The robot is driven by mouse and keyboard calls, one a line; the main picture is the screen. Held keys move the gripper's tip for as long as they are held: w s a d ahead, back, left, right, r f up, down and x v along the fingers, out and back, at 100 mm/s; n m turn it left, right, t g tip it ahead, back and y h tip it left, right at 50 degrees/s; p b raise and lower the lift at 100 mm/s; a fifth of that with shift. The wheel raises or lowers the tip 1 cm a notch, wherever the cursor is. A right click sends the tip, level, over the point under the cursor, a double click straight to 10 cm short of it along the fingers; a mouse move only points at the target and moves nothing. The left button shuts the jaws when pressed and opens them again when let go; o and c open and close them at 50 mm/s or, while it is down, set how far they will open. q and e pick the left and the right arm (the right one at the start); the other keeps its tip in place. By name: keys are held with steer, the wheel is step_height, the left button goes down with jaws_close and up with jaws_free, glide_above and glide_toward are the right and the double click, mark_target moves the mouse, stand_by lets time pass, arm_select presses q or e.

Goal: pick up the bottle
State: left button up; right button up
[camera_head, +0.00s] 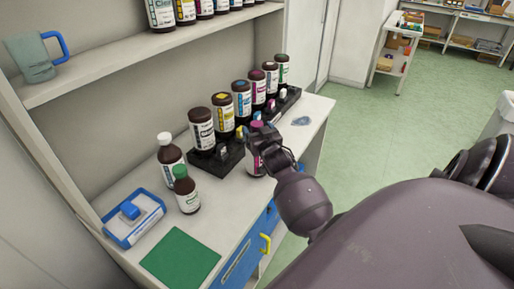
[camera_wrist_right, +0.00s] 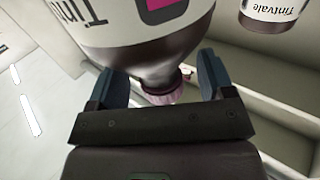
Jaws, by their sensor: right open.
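A dark bottle (camera_head: 254,168) with a pale label and a magenta mark stands near the bench's front edge in the head view, mostly hidden by my right gripper. In the right wrist view, the bottle (camera_wrist_right: 140,52) fills the upper middle, its lettering upside down, with a pink cap (camera_wrist_right: 163,97). My right gripper (camera_head: 257,132) is over the bottle's top. Its two blue-grey fingers (camera_wrist_right: 160,84) are apart, one each side of the neck and cap. I cannot tell whether either touches. My left gripper is not in view.
Several inverted bottles (camera_head: 241,97) stand in a black rack (camera_head: 210,164) just behind. A shelf (camera_head: 150,56) overhangs the back.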

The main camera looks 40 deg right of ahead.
steer(key=shift+w+d, duration=0.15)
steer(key=shift+w, duration=0.25)
jaws_close()
